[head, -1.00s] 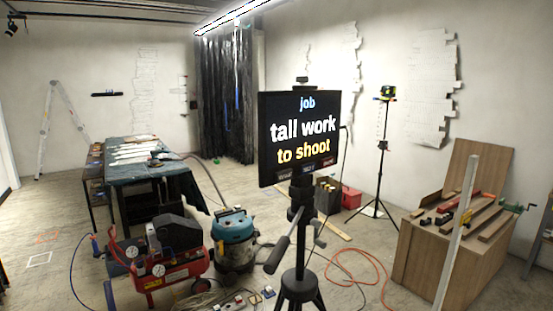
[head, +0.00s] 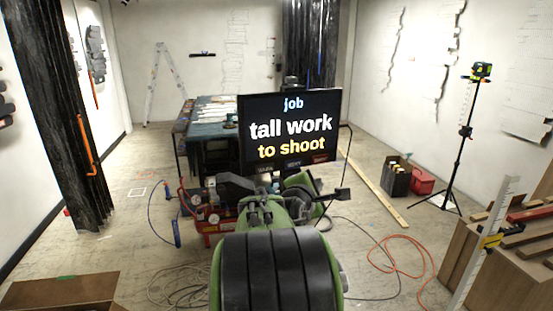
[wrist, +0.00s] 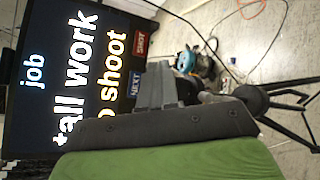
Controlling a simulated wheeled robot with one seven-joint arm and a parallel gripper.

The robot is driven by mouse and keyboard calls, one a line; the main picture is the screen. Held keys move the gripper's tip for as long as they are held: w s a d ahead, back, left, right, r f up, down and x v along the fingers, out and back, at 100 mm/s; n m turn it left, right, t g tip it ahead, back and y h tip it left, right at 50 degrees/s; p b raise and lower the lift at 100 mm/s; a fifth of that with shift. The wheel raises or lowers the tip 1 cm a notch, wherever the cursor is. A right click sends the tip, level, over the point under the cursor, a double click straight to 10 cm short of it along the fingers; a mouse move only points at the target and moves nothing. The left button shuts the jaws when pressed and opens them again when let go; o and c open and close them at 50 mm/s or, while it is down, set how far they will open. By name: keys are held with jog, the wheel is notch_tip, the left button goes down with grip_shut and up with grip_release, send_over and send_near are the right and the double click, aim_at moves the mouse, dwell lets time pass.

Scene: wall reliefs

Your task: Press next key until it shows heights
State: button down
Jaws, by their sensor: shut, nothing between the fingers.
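The black screen (head: 290,128) stands upright ahead of me and reads "job", "tall work", "to shoot". Along its lower edge is a row of small keys: a dark one at left, the blue next key (head: 293,163) in the middle, and a red "SHOT" key (head: 320,158) at right. In the wrist view the screen (wrist: 60,70) appears turned sideways, with the next key (wrist: 136,85) and red key (wrist: 140,45) visible. My gripper (wrist: 157,82) is shut and empty, its fingertips close beside the next key; I cannot tell whether they touch it.
A tripod with a level (head: 480,72) stands at right, near a wooden workbench (head: 500,250). An orange hose (head: 400,245) and cables lie on the floor. A black curtain (head: 70,120) hangs at left.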

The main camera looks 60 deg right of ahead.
aim_at(300, 164)
jog(key=shift+w+a, duration=0.15)
jog(key=shift+w, duration=0.05)
jog(key=shift+w+d+p, duration=0.45)
jog(key=shift+w+d, duration=0.45)
jog(key=shift+w, duration=0.25)
jog(key=shift+w+d+p, duration=0.5)
jog(key=shift+w+d, duration=0.4)
jog(key=shift+w, duration=0.25)
jog(key=shift+w+d+p, duration=0.45)
jog(key=shift+w+d, duration=0.45)
jog(key=shift+w, duration=0.25)
jog(key=shift+w+d, duration=0.25)
jog(key=shift+w, duration=0.1)
jog(key=shift+w+d+p, duration=0.25)
jog(key=shift+w+p, duration=0.1)
jog(key=shift+p, duration=0.1)
jog(key=shift+s+a+b, duration=0.45)
jog(key=shift+s+a, duration=0.1)
jog(key=shift+s, duration=0.2)
